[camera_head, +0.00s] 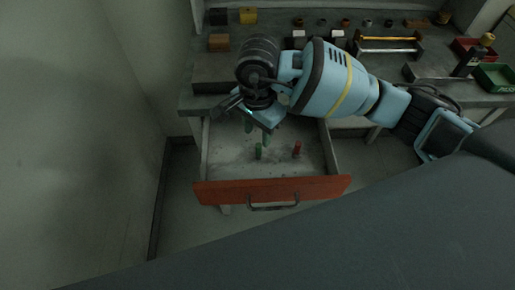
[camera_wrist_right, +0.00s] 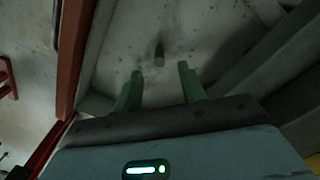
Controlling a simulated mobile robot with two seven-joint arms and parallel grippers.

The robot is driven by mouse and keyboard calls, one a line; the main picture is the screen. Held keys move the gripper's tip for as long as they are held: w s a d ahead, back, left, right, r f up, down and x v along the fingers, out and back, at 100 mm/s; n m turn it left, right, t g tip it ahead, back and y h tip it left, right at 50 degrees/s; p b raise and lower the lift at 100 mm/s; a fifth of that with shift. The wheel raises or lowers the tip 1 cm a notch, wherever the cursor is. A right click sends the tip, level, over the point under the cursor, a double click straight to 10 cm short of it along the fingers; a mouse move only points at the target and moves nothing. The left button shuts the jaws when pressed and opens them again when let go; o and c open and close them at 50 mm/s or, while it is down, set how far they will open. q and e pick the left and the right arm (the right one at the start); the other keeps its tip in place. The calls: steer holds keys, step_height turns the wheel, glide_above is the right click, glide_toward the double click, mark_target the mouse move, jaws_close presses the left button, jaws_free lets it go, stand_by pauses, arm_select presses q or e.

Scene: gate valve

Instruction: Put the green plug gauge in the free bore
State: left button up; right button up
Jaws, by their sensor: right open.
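In the right wrist view the gripper (camera_wrist_right: 160,70) is open and empty. My left gripper is not in view. I cannot make out the free bore.
The drawer's side walls (camera_head: 330,150) and orange-red front with its handle stand close around the gripper. The workbench (camera_head: 205,100) behind holds blocks, small cylinders, a rack (camera_head: 390,45), and a green bin (camera_head: 494,77). The drawer floor right of the gripper is mostly clear.

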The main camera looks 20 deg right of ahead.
mark_target(259, 145)
steer(key=shift+d+f, duration=0.15)
steer(key=shift+f, duration=3.25)
steer(key=shift+c, duration=0.3)
jaws_close()
